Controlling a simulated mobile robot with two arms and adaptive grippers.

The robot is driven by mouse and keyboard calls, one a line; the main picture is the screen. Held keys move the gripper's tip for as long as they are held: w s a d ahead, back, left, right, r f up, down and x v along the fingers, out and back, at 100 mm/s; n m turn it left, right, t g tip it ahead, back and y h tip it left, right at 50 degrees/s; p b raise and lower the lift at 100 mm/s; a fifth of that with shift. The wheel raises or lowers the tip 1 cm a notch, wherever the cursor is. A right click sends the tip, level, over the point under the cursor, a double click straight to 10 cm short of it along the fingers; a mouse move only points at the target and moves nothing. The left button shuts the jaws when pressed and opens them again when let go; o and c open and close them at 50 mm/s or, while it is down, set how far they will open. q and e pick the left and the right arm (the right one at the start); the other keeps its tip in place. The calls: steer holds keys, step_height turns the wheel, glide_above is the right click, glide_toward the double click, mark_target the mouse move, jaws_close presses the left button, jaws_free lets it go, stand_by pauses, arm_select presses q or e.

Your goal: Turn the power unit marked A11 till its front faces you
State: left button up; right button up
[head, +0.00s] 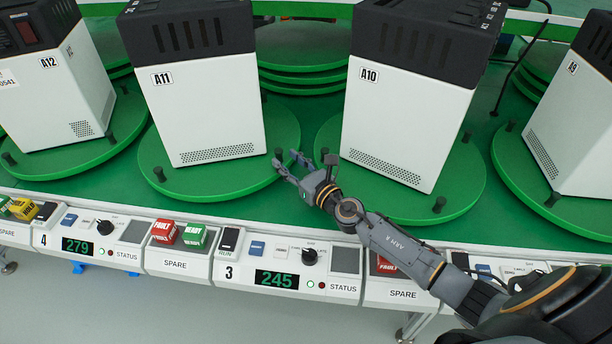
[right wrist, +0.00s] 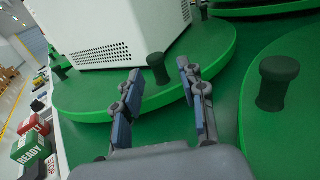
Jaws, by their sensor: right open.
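The white power unit marked A11 (head: 212,112), with a black slotted top, stands on a round green turntable (head: 215,186). The visible face with the label has a vent grille low down. The turntable carries short dark pegs, one at its front left (head: 158,174). My right gripper (head: 287,161) is open at the turntable's right edge. In the right wrist view the open fingers (right wrist: 160,72) have a dark peg (right wrist: 158,68) in the gap between their tips; contact cannot be told. The unit's white lower part (right wrist: 105,30) shows behind them. My left gripper is out of view.
Unit A10 (head: 400,115) stands on the adjacent turntable (head: 465,190), close to my right gripper; its peg (right wrist: 278,82) shows in the right wrist view. A12 (head: 60,95) and A9 (head: 575,135) flank them. A control panel (head: 270,280) reading 245 runs along the front.

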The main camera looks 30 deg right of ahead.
steer(key=v, duration=0.8)
steer(key=shift+c, duration=0.2)
